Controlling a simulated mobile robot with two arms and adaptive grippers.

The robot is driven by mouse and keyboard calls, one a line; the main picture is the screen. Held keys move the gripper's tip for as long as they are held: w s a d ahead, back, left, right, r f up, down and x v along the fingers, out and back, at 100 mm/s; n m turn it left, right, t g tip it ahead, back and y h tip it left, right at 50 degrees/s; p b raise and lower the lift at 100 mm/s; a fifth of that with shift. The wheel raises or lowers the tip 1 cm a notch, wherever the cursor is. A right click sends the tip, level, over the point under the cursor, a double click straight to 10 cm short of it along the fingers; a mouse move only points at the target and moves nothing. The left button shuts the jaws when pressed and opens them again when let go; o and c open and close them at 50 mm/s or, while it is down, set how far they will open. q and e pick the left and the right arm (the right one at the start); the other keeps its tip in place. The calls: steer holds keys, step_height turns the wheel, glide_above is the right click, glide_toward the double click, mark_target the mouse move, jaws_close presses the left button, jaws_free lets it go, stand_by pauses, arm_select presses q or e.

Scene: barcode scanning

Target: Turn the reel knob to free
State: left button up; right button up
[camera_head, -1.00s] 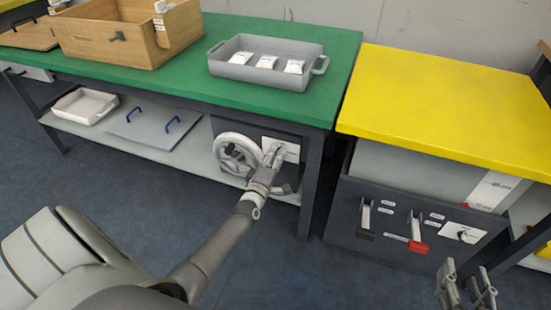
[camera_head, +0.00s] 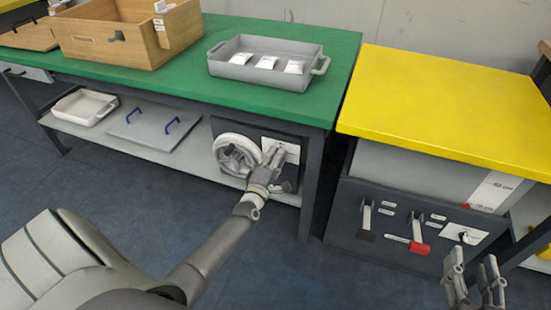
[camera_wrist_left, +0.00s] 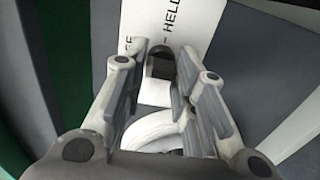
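The reel (camera_head: 236,156) is a pale wheel on the dark panel under the green bench. Beside it is a white label plate (camera_head: 291,149); in the left wrist view the plate (camera_wrist_left: 182,25) carries lettering, partly hidden, ending in "HELL" or "HELD". A small dark knob (camera_wrist_left: 160,63) shows in front of the plate in the left wrist view. My left gripper (camera_head: 275,154) is at the plate; in its wrist view its fingers (camera_wrist_left: 162,58) stand apart on either side of the knob, with slight gaps visible. My right gripper (camera_head: 474,268) is open and empty at the lower right.
A grey tray (camera_head: 217,69) with white packets and a wooden box (camera_head: 95,49) stand on the green bench (camera_head: 341,50). The yellow bench (camera_head: 440,95) at right has a dark panel with levers (camera_head: 417,232) near my right gripper. The floor in front is clear.

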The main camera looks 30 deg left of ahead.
arm_select(q)
steer(key=o, duration=0.3)
steer(key=v, duration=1.2)
steer(key=shift+f, duration=0.1)
stand_by(0.3)
